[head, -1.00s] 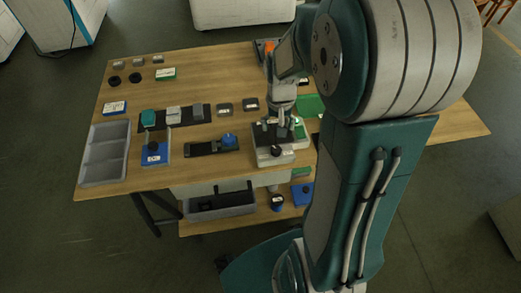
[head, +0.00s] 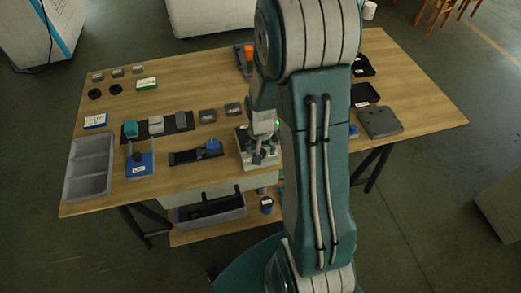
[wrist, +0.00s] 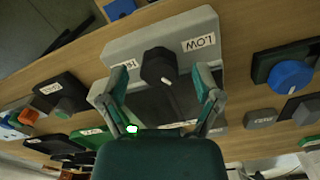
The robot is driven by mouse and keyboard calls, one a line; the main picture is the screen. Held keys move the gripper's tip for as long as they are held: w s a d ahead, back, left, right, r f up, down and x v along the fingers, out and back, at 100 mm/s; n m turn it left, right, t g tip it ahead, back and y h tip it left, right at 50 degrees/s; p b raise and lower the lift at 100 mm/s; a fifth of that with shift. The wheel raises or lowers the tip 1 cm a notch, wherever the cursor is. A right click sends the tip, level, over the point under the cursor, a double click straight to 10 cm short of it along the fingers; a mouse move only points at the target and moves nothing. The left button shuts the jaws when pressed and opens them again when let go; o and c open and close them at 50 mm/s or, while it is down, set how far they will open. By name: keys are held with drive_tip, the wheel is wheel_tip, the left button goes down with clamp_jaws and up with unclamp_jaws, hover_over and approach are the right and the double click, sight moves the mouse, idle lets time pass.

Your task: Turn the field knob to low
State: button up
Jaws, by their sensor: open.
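The field knob (wrist: 158,67) is black with a white pointer mark, on a pale grey unit (wrist: 125,45) with a dark panel. A LOW label (wrist: 198,42) sits to its right in the wrist view; a second label to its left is partly covered by a finger. The pointer mark faces down and slightly right there, away from the LOW label. My gripper (wrist: 163,74) is open, its fingers on either side of the knob with gaps visible. In the head view, the unit (head: 243,150) is at the table's front edge, partly hidden by my arm.
A lit green lamp (wrist: 132,129) shows near the left finger. A blue round knob (wrist: 290,75) on a dark base lies to the right. In the head view, a grey divided tray (head: 88,168) and several small blocks stand left on the wooden table (head: 200,90).

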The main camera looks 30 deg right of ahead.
drive_tip(key=shift+f, duration=0.15)
clamp_jaws()
drive_tip(key=shift+n, duration=3.2)
drive_tip(key=shift+s, duration=0.1)
unclamp_jaws()
